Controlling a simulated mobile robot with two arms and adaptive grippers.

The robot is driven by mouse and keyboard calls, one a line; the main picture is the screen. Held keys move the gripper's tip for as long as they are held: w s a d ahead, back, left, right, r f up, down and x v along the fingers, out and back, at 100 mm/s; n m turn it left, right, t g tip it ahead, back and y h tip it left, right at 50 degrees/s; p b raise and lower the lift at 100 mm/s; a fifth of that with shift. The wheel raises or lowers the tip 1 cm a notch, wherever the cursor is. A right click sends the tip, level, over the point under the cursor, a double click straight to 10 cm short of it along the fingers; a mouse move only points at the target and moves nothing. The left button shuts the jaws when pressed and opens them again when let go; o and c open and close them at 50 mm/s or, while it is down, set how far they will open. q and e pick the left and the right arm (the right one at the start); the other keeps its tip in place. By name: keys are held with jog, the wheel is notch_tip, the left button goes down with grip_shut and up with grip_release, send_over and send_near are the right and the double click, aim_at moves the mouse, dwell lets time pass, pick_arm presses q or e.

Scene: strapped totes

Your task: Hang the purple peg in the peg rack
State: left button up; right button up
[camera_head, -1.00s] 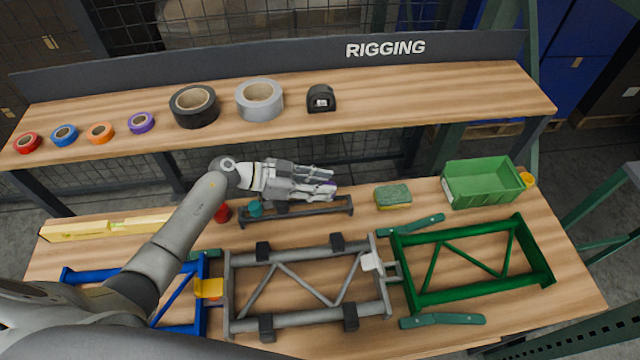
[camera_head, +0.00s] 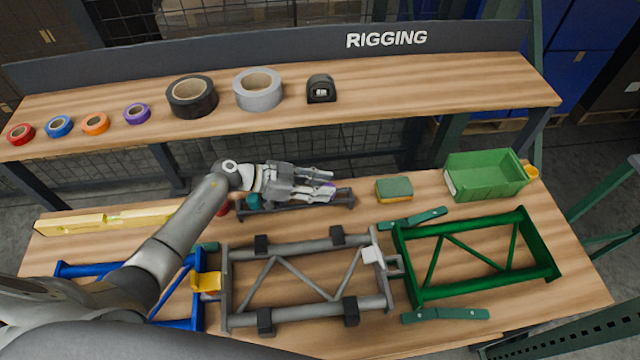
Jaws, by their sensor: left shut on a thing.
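The peg rack (camera_head: 290,209) is a long grey bar lying near the back of the lower bench. My left gripper (camera_head: 327,186) reaches in from the left and is shut on the purple peg (camera_head: 329,191). Only a small purple part of the peg shows between the fingers, over the rack's right part. I cannot tell whether the peg touches the rack. A teal peg (camera_head: 253,201) is at the rack's left part, and a red peg (camera_head: 222,209) is just left of the rack, partly covered by my arm. My right gripper is not in view.
Grey (camera_head: 307,320), green (camera_head: 478,297) and blue (camera_head: 88,268) frames fill the bench front. A sponge (camera_head: 394,187) and a green bin (camera_head: 487,187) stand right of the rack. A shelf (camera_head: 420,88) with several tape rolls runs above and behind.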

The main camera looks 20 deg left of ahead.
pick_arm(q)
jog(key=o, duration=1.1)
jog(key=shift+r, duration=0.1)
notch_tip(320, 180, up, 10)
jog(key=shift+f, duration=0.1)
